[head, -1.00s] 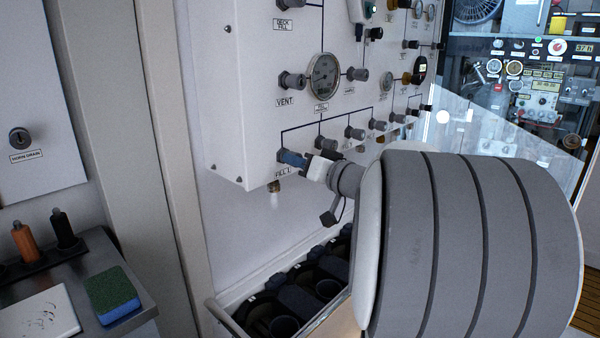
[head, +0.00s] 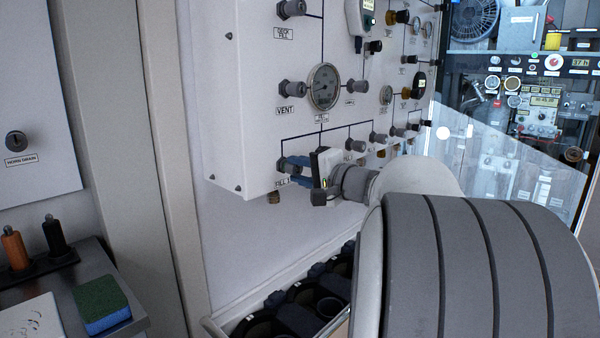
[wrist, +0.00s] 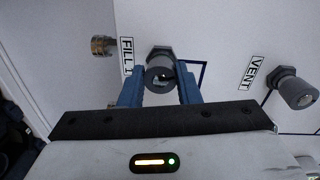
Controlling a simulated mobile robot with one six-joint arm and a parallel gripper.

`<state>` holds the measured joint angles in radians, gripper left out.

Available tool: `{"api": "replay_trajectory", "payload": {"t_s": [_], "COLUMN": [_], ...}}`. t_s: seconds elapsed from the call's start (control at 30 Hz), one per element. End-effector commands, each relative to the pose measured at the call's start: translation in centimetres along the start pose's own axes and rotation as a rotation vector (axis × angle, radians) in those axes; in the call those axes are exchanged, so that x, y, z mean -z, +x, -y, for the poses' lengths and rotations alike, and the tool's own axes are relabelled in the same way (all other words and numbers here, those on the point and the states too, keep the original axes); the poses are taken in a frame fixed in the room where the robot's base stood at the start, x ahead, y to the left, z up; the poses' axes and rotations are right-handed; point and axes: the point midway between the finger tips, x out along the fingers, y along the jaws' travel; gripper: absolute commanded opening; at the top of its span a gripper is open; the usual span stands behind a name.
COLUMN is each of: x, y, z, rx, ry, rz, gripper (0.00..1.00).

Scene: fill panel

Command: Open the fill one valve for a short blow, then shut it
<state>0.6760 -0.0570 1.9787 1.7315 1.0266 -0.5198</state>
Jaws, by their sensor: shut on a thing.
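The fill one valve is a grey round knob (wrist: 160,78) on a dark hex base, beside the FILL 1 label (wrist: 127,56) in the wrist view. My gripper (wrist: 161,88) has one blue finger on each side of this knob and is shut on it. In the head view my gripper (head: 296,168) reaches the lower left of the white panel (head: 245,100), and its fingers mostly hide the knob. A brass outlet (head: 273,197) sticks out below the panel; it also shows in the wrist view (wrist: 103,46). No white plume shows under it.
The VENT knob (head: 292,88) sits above, with a round gauge (head: 323,87) to its right. More grey knobs (head: 378,137) run along the panel to the right. Black cylinders (head: 300,290) stand in a rack below. A green and blue sponge (head: 102,305) lies on the left counter.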

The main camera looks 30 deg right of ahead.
Motion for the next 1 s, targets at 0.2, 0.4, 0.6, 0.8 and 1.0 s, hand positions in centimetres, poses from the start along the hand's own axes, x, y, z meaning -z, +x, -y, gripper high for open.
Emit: {"api": "replay_trajectory", "payload": {"t_s": [0.2, 0.4, 0.6, 0.8, 1.0], "x": [0.05, 0.07, 0.09, 0.11, 0.11], "y": [-0.01, -0.01, -0.01, -0.01, -0.01], "z": [0.22, 0.25, 0.24, 0.22, 0.22], "rx": [-0.001, -0.001, -0.001, -0.001, -0.001], "ry": [0.178, 0.302, 0.377, 0.410, 0.416], "rz": [0.009, 0.016, 0.019, 0.020, 0.020], "gripper": [0.07, 0.07, 0.07, 0.07, 0.07]}}
